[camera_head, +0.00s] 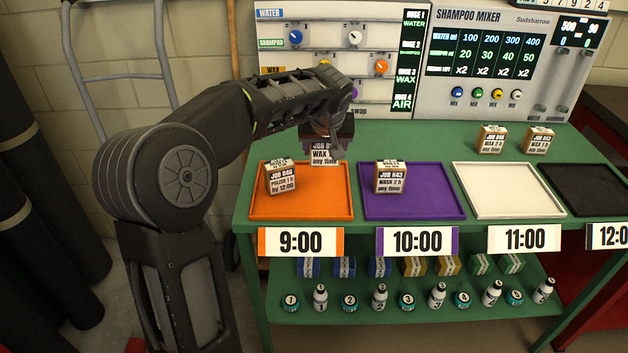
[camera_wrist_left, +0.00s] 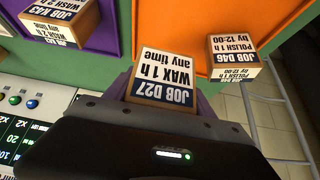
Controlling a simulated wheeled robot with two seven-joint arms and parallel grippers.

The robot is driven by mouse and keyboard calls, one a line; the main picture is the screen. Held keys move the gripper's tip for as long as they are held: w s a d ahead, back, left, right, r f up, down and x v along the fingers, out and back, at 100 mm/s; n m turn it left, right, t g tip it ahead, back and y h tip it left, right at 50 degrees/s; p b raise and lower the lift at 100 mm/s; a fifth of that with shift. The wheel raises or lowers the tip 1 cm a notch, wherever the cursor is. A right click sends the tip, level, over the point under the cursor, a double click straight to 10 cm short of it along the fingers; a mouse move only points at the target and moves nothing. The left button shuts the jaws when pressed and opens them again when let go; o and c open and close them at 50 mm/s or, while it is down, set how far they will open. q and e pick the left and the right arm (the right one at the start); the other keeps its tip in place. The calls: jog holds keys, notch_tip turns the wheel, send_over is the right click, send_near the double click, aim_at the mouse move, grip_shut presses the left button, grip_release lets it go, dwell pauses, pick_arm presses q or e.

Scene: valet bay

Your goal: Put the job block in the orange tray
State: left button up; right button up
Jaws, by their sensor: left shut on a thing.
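My left gripper (camera_head: 326,140) is shut on a wooden job block (camera_head: 323,157), labelled "JOB D27 WAX 1 h any time" in the left wrist view (camera_wrist_left: 166,78). The gripper hides the block's upper part in the head view. The block appears over the back right part of the orange tray (camera_head: 318,205), near the purple tray; I cannot tell whether it touches the tray. The orange tray also shows behind the block in the left wrist view (camera_wrist_left: 180,30). Another block, "JOB D46 POLISH" (camera_head: 282,180), sits in the orange tray's left half. My right gripper is out of view.
The purple tray (camera_head: 425,205) holds a "JOB K43" block (camera_head: 390,178). The white tray (camera_head: 505,195) and black tray (camera_head: 590,190) are empty. Two blocks stand on the green table (camera_head: 430,145) at back right. A hose panel (camera_head: 330,50) and shampoo mixer (camera_head: 490,60) rise behind.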

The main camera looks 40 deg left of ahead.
aim_at(324, 161)
pick_arm(q)
jog(key=shift+f, duration=2)
jog(key=shift+f+b, duration=0.3)
jog(key=shift+f, duration=1.6)
jog(key=shift+f, duration=0.15)
jog(key=o, duration=1.2)
jog(key=shift+c, duration=0.2)
